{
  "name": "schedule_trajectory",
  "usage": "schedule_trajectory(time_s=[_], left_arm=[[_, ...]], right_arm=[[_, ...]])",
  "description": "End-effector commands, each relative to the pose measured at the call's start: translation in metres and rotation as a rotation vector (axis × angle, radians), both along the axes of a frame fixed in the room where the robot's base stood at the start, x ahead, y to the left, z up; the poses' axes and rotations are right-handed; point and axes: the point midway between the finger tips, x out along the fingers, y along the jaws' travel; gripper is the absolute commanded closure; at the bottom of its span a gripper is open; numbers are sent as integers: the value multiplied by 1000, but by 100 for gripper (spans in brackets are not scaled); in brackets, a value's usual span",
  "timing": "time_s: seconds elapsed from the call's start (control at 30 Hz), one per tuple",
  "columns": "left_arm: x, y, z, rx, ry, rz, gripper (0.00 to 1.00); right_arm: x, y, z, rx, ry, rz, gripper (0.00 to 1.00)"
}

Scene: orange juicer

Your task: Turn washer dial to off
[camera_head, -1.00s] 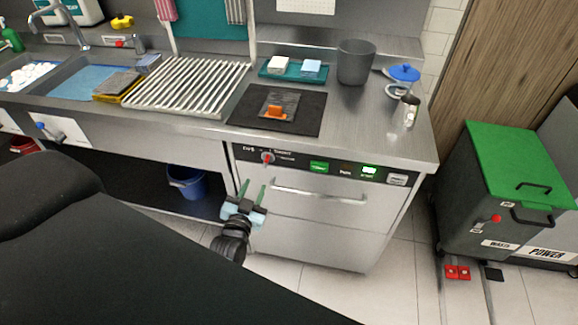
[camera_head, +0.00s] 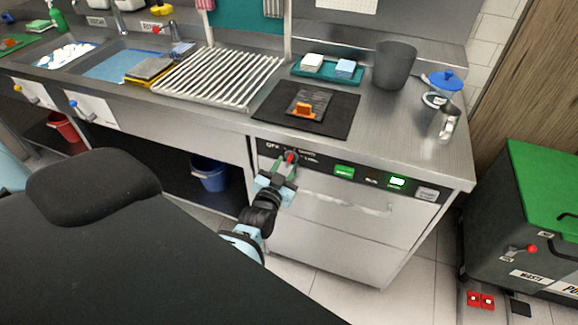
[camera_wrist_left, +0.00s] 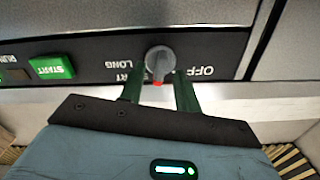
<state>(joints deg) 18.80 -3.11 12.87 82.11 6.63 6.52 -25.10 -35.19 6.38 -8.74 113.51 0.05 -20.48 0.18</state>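The washer (camera_head: 335,215) has a black control panel on its front. Its dial (camera_wrist_left: 159,59) is a grey knob with a red pointer, which points down in the left wrist view. The labels there are upside down: OFF is right of the dial, LONG left. In the head view the dial's red part (camera_head: 290,157) shows just beyond my fingertips. My left gripper (camera_wrist_left: 160,84) is open, with one green finger on each side of the dial at its near edge. I cannot tell whether the fingers touch it. My right gripper is not in view.
A green START button (camera_wrist_left: 51,67) sits on the same panel. The washer's handle (camera_head: 345,204) is just right of my left gripper. A black mat (camera_head: 335,120) lies on the counter above. A green-lidded waste bin (camera_head: 530,240) stands at the right.

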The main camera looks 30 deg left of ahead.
Motion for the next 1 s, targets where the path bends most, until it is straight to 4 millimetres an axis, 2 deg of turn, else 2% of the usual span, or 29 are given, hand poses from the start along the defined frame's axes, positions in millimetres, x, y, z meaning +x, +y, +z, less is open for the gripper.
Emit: schedule_trajectory(time_s=[0.4, 0.67, 1.0], left_arm=[[7, 2, 1, 0, -1, 0, 67], [7, 2, 1, 0, -1, 0, 100], [7, 2, 1, -23, -7, 0, 100]], right_arm=[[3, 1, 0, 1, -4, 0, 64], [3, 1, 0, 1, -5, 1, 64], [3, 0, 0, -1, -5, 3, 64]])
